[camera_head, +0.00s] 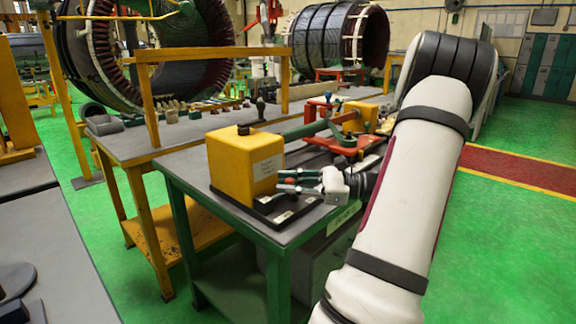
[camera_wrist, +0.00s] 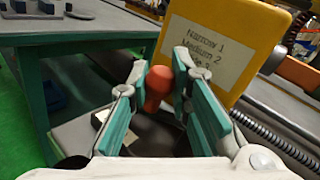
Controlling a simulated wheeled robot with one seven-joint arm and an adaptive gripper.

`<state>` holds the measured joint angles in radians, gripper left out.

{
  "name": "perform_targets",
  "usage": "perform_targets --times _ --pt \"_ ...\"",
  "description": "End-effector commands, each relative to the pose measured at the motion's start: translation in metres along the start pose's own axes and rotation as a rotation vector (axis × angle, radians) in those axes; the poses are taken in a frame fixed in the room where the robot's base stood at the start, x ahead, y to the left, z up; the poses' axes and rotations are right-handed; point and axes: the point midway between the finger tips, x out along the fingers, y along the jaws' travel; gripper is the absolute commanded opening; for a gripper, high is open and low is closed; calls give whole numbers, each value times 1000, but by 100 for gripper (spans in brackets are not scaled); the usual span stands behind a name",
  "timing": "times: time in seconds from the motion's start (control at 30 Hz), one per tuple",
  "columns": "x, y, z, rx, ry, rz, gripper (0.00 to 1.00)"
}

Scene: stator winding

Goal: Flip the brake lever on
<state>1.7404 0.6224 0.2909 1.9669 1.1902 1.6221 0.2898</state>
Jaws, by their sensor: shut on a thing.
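A yellow box (camera_head: 247,162) with a white label and a black knob on top stands on a dark base plate (camera_head: 277,211) on the green-legged bench. My gripper (camera_head: 281,180) is at the box's right face, low above the base plate. In the wrist view, my gripper (camera_wrist: 162,82) has its two green-padded fingers on either side of a red-orange knob (camera_wrist: 159,82), which I take to be the brake lever's end. The knob sits in front of the labelled face of the box (camera_wrist: 225,45). The lever's shaft is mostly hidden, and the fingers cover the knob in the head view.
A green arm (camera_head: 305,130) and a red clamp frame (camera_head: 325,110) stand behind the box on the bench (camera_head: 185,165). A spring-like rod (camera_wrist: 275,130) lies right of my fingers. A yellow frame (camera_head: 145,105) rises behind. Green floor is open at left.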

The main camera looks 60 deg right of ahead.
Motion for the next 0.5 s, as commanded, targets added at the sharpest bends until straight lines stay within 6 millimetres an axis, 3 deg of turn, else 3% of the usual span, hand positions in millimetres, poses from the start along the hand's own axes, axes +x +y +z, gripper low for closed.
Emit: perform_targets --times 0.5 --pt "-26 -2 2 0 -139 448 0"
